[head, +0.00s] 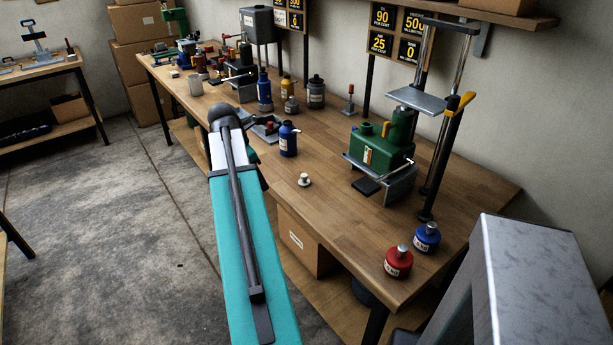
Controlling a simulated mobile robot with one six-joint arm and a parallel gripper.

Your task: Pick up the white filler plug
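The white filler plug (304,180) is a small pale piece with a round flange and a short knob. It stands on the bare front part of the wooden workbench (335,205), right of a blue bottle (288,139). Nothing touches it. My teal and white arm rises from the bottom of the picture to a dark joint left of the plug.
A green pump unit (385,145) with a metal base stands right of the plug. A red bottle (398,262) and a blue bottle (427,237) stand at the near right corner. Several bottles and tools crowd the far bench. Bench around the plug is clear.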

